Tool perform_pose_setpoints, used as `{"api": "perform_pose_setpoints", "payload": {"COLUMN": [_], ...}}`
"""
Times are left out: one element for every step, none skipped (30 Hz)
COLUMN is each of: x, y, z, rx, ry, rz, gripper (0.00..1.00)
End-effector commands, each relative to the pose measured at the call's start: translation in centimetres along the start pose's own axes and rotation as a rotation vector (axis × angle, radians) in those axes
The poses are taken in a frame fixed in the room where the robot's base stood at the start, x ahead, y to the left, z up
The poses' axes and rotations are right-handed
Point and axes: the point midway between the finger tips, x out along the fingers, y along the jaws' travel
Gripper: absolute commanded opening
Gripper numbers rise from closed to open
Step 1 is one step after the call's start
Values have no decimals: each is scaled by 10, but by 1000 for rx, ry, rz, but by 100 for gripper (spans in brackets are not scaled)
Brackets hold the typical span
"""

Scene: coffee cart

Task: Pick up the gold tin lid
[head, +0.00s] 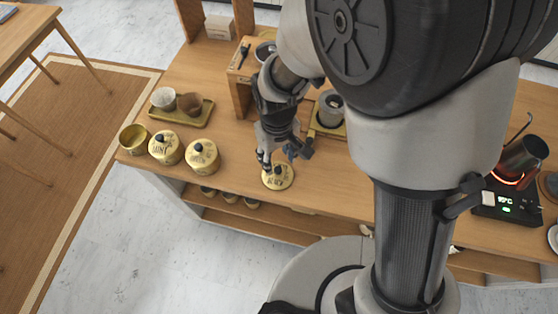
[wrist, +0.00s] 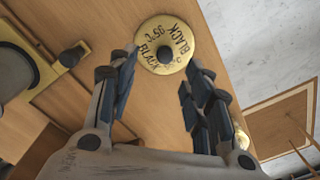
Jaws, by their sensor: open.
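The gold tin lid (head: 286,180) lies on the wooden counter near its front edge. In the wrist view the lid (wrist: 178,40) is a round gold disc with black lettering reading BLACK and 95°C. My gripper (head: 279,157) is above the counter, just behind and above the lid in the head view. In the wrist view my gripper (wrist: 166,84) is open and empty, with the lid just beyond the fingertips. The fingers do not visibly touch the lid.
Two lidded gold tins (head: 202,158) and an open gold tin (head: 132,138) stand to the left. A tray with two cups (head: 191,104) is behind them. A grey canister on a tray (head: 331,108) is right of my gripper. A kettle (head: 522,155) on a lit heater stands far right.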

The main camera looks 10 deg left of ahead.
Motion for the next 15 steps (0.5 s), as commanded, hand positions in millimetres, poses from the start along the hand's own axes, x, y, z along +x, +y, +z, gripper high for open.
{"api": "perform_pose_setpoints", "payload": {"x": [4, 6, 11, 15, 19, 26, 31, 35, 42, 46, 48, 51, 52, 52, 51], "y": [0, -1, -2, -2, -3, -4, -4, -5, -5, -5, -4, -4, -4, -4, -4], "z": [1, 2, 3, 4, 6, 7, 8, 10, 9, 8, 8, 8, 8, 8, 8], "rx": [0, 0, 0, 0, 0, -1, -1, -1, 0, 0, 0, 0, 0, 0, 0], "ry": [-1, -1, -2, -3, -4, -4, -3, -4, -3, -3, -2, -2, -1, -1, 0], "rz": [0, 0, 0, 0, 0, 0, 0, 0, 0, 0, 0, 0, 0, 0, 0], "gripper": [45, 45, 45, 45, 45, 45, 45, 45, 45, 45, 45, 45, 45, 45, 45]}}
